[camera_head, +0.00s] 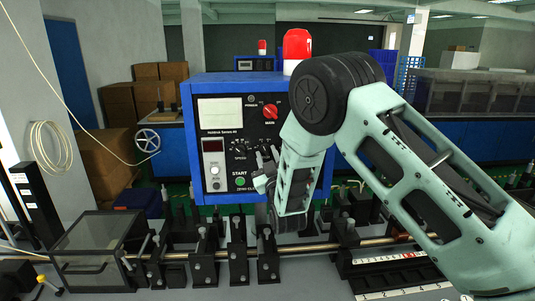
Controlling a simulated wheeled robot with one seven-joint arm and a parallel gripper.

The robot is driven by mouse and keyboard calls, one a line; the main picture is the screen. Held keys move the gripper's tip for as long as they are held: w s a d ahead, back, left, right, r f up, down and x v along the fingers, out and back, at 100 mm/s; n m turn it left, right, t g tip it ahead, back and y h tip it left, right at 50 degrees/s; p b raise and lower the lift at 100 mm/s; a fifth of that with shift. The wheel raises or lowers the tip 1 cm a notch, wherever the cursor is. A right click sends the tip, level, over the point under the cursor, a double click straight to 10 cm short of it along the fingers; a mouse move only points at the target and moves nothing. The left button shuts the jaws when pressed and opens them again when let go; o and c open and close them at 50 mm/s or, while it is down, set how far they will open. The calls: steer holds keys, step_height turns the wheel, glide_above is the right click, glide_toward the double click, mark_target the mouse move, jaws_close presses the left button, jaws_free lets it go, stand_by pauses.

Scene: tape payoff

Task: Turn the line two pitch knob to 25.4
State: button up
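A blue control box (196,130) with a black front panel stands behind the bench. Its panel shows a red main switch (270,111), a small black speed knob (240,143) and a green start button (240,181). Another small dark knob (268,143) sits right of the speed knob, close to my arm. I cannot read which control is the line two pitch knob, nor any dial value. My arm covers the panel's right side. My gripper (263,182) is in front of the panel's lower right, right of the start button. Its fingers are too small and overlapped to show whether they are open.
A long metal rod (215,253) with black brackets runs across the bench below the panel. A clear-lidded box (97,240) stands at the left. A ruler scale (385,261) lies at the lower right. A red beacon (297,48) tops the control box.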

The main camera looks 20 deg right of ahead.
jaws_close()
steer(key=shift+f+m+b, duration=0.2)
steer(key=shift+m+b, duration=0.2)
steer(key=shift+b, duration=0.6)
steer(key=m+h+b, duration=0.1)
steer(key=b, duration=0.1)
steer(key=shift+f+b, duration=0.15)
steer(key=shift+b, duration=0.25)
steer(key=m+h+b, duration=0.1)
steer(key=m+b, duration=0.2)
steer(key=b, duration=0.2)
steer(key=shift+a+f+m+h, duration=0.1)
steer(key=shift+a+m+h, duration=0.05)
steer(key=shift+m+h, duration=0.2)
steer(key=m+h+b, duration=0.1)
steer(key=m+b, duration=0.1)
steer(key=b, duration=0.2)
steer(key=m+h+b, duration=0.2)
steer(key=m+b, duration=0.1)
steer(key=shift+a+r+g+b, duration=0.15)
steer(key=shift+r+g+b, duration=0.05)
steer(key=shift+g+b, duration=0.2)
steer(key=m+b, duration=0.1)
steer(key=m+h+b, duration=0.1)
steer(key=shift+r+g+b, duration=0.25)
steer(key=shift+g+b, duration=0.05)
steer(key=shift+r+m, duration=0.15)
steer(key=shift+m, duration=0.3)
